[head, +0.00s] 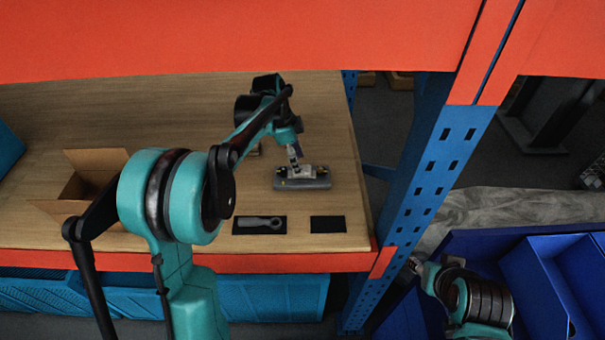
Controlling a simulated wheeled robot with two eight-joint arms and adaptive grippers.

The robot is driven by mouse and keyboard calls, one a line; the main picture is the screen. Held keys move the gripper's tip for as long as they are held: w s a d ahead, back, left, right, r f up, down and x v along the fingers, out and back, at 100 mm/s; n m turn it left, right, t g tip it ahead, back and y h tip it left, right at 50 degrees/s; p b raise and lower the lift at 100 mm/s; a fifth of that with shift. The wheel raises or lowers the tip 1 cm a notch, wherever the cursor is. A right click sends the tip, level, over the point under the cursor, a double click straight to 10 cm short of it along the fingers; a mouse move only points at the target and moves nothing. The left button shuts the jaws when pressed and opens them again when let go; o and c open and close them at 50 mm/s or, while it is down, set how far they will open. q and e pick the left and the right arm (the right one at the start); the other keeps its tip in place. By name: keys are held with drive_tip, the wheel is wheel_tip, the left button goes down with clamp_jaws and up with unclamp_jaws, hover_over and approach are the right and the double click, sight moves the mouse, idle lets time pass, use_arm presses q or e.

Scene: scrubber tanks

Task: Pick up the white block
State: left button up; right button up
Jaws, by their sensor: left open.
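The white block (304,171) is small and pale and seems to sit on a grey, flat fixture (312,184) on the wooden shelf. My left gripper (295,161) points down just above the block, with its fingertips at or very near the block's upper left side. It is open; whether it touches the block cannot be told, as the fingers partly hide it. Part of my right arm shows at the lower right, over blue bins, and its gripper cannot be made out clearly.
A dark mat with a grey tool (260,224) and an empty dark mat (327,224) lie near the shelf's front edge. An open cardboard box (80,185) stands at left. A blue upright post (432,170) bounds the shelf at right. An orange beam (230,35) crosses above.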

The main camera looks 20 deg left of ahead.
use_arm(q)
drive_tip(key=x, duration=0.2)
drive_tip(key=shift+w+d+f, duration=0.1)
drive_tip(key=shift+f, duration=0.2)
clamp_jaws()
drive_tip(key=shift+r, duration=0.1)
drive_tip(key=shift+r, duration=0.55)
wheel_tip(320, 180, up, 3)
drive_tip(key=shift+f+p, duration=0.15)
drive_tip(key=shift+p, duration=0.5)
drive_tip(key=s+a+p, duration=0.1)
drive_tip(key=s+a, duration=0.1)
drive_tip(key=a, duration=0.6)
drive_tip(key=s+a+p, duration=0.1)
drive_tip(key=s+a, duration=0.2)
drive_tip(key=a, duration=0.6)
drive_tip(key=shift+a, duration=0.2)
drive_tip(key=shift+r+p, duration=0.8)
drive_tip(key=shift+r, duration=0.05)
